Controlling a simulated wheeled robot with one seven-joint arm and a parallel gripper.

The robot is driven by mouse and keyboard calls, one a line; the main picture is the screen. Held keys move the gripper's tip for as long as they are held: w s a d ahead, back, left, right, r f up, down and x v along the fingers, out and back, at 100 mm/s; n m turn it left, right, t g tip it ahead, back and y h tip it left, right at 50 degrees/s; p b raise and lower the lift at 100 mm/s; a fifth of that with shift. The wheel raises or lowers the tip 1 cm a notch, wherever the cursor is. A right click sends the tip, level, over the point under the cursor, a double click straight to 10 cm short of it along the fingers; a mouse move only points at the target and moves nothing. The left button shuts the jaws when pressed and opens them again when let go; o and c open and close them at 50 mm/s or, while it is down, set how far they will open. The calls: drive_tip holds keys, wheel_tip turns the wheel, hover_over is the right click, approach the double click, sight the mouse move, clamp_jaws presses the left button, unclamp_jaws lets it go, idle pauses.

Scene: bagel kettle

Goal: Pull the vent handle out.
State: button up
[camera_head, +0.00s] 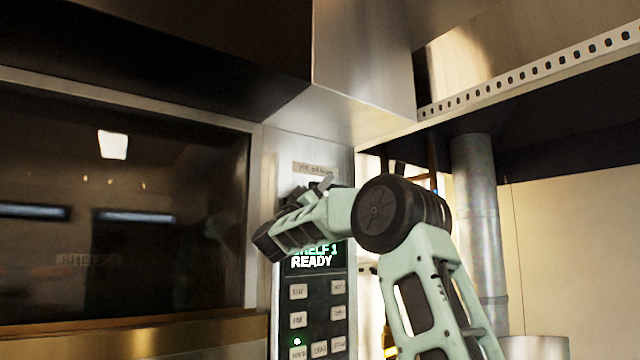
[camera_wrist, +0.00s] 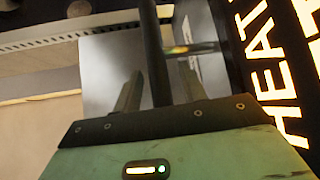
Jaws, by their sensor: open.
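The vent handle looks to be the dark bar (camera_wrist: 155,50) in the wrist view, with a shiny metal rod (camera_wrist: 195,48) running from it toward the panel at the right. My gripper (camera_wrist: 160,80) is open, with one finger on each side of the dark bar. I cannot tell whether either finger touches it. In the head view my arm reaches across the front of the control panel, just below a small label plate (camera_head: 315,168). The handle is mostly hidden there behind my wrist and gripper.
The control panel (camera_head: 318,310) has several buttons and a lit display reading "READY". A dark glass oven door (camera_head: 120,220) fills the left. A metal hood (camera_head: 365,60) hangs overhead, with a perforated rail (camera_head: 530,75) at right. A round metal duct (camera_head: 478,220) stands behind my arm.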

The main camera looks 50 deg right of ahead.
drive_tip(key=shift+c, duration=0.2)
clamp_jaws()
drive_tip(key=shift+s+a+f+b, duration=0.2)
drive_tip(key=shift+s+b, duration=0.15)
drive_tip(key=shift+b, duration=0.3)
drive_tip(key=s+a+b, duration=0.1)
drive_tip(key=s+b, duration=0.4)
drive_tip(key=s, duration=0.1)
drive_tip(key=shift+s+b, duration=0.15)
drive_tip(key=shift+b, duration=0.15)
drive_tip(key=shift+a, duration=0.1)
drive_tip(key=shift+c, duration=0.6)
unclamp_jaws()
drive_tip(key=shift+r, duration=0.1)
drive_tip(key=shift+o, duration=0.8)
drive_tip(key=shift+s+a, duration=0.1)
drive_tip(key=shift+s, duration=0.1)
drive_tip(key=shift+w, duration=0.1)
